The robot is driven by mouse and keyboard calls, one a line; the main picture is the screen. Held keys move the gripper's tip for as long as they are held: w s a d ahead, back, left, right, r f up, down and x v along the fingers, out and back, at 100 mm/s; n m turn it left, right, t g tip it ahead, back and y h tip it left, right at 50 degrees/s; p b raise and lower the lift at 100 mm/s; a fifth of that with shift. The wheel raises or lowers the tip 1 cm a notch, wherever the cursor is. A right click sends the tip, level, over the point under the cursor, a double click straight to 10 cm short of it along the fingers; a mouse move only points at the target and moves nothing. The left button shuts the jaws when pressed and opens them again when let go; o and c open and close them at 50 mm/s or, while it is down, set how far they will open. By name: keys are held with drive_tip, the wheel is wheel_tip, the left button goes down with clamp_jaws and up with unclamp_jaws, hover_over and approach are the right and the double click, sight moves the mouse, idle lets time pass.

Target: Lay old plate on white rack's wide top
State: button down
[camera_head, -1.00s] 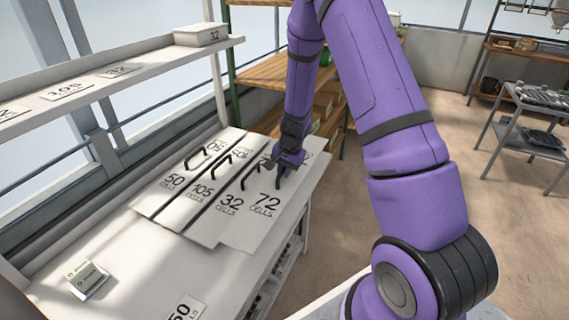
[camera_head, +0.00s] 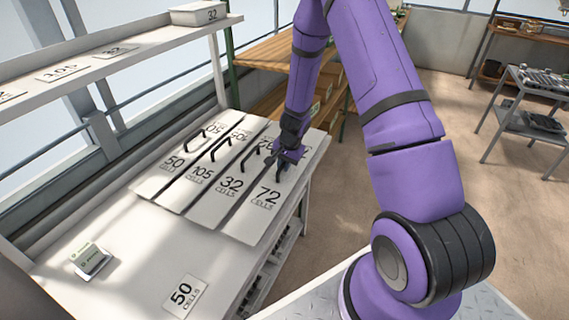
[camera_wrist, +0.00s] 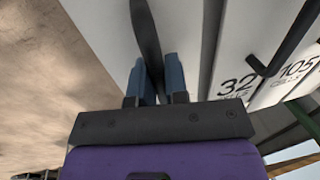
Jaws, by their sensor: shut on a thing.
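A pale plate marked "72 cells" (camera_head: 262,210) is the rightmost in a row of plates over the wide white top (camera_head: 130,255) of the rack. My gripper (camera_head: 284,164) is above its far half, with the jaws shut on its dark handle. In the wrist view the dark handle (camera_wrist: 146,30) runs between the blue fingers (camera_wrist: 155,80). The plate looks level, close beside the "32 cells" plate (camera_head: 224,203); whether it touches the top is unclear. The word "old" cannot be matched to any marking.
The "105 cells" plate (camera_head: 192,190) and "50 cells" plate (camera_head: 163,178) lie further left, with upright dark handles. A raised shelf (camera_head: 120,55) runs along the window side.

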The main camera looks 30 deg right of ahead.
drive_tip(key=shift+f, duration=0.35)
idle(0.5)
drive_tip(key=c, duration=1.1)
unclamp_jaws()
drive_tip(key=shift+o, duration=0.2)
wheel_tip(320, 180, up, 11)
drive_tip(key=s+d, duration=0.1)
drive_tip(key=shift+s+f, duration=0.2)
drive_tip(key=shift+s, duration=0.2)
